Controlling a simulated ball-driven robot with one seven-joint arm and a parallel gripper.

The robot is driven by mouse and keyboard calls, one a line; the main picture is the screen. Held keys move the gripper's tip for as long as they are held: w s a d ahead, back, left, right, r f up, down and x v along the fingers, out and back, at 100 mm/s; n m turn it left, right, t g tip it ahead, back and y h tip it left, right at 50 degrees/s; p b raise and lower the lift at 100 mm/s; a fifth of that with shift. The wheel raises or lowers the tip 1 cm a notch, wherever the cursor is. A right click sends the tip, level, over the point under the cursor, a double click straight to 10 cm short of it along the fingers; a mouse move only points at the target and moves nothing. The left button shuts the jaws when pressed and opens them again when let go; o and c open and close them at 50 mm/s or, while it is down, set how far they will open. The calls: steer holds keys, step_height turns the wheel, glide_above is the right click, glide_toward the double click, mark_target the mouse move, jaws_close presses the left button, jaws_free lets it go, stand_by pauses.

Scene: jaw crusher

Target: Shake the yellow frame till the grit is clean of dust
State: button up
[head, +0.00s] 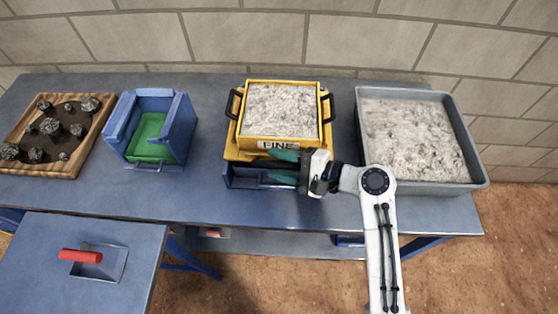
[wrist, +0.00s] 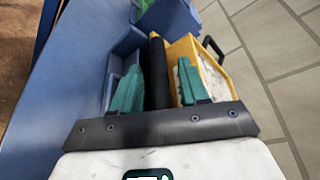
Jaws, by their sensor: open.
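The yellow frame (head: 240,128) marked FINE stands at the middle of the bench, with black handles on its left and right sides. Pale grey grit (head: 280,108) fills its top; I cannot tell how dusty it is. A blue tray or base (head: 240,180) shows below the frame, partly hidden by my gripper.
A grey tub (head: 478,165) of pale grit stands at the right. At the left are a blue box (head: 180,130) with a green inside and a wooden tray (head: 90,135) of dark rocks. A lower table with a red handle (head: 80,255) is at front left. Brick wall lies behind.

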steer(key=shift+a, duration=0.2)
jaws_close()
stand_by(0.4)
